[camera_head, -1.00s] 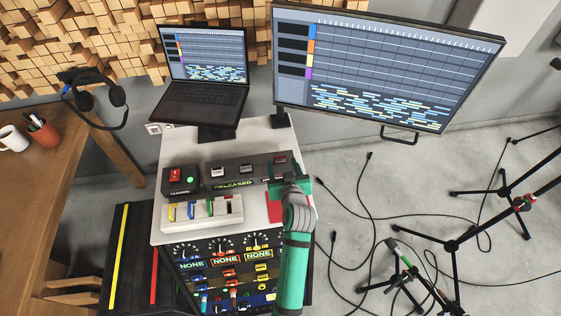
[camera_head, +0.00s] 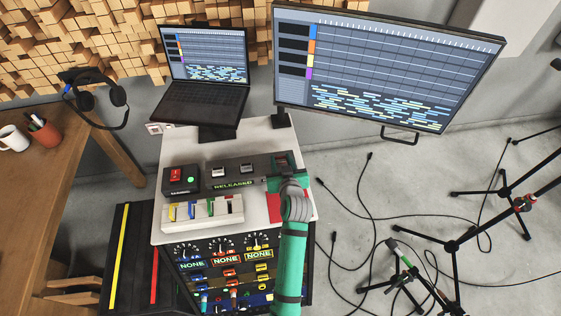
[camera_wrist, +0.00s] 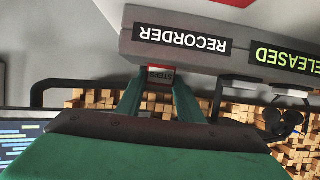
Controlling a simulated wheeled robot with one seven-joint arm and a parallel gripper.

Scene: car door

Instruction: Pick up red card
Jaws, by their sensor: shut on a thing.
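A flat red card (camera_head: 274,208) lies on the white tabletop (camera_head: 262,228), just left of my wrist, which partly hides it. A red patch (camera_wrist: 236,2), likely the same card, shows at the top edge of the wrist view. My gripper (camera_head: 283,168) is beyond the card, at the right end of the dark recorder box (camera_head: 236,172). In the wrist view, my gripper (camera_wrist: 159,88) has its fingers on either side of a small red-and-dark block marked STEPS (camera_wrist: 160,77), against the box marked RECORDER. It is shut on this block, not on the card.
A small dark box (camera_head: 181,180) with a red button and a white slider unit (camera_head: 203,212) stand left of the card. A laptop (camera_head: 203,75) and a big monitor (camera_head: 385,65) stand behind. Cables and stands cover the floor at right.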

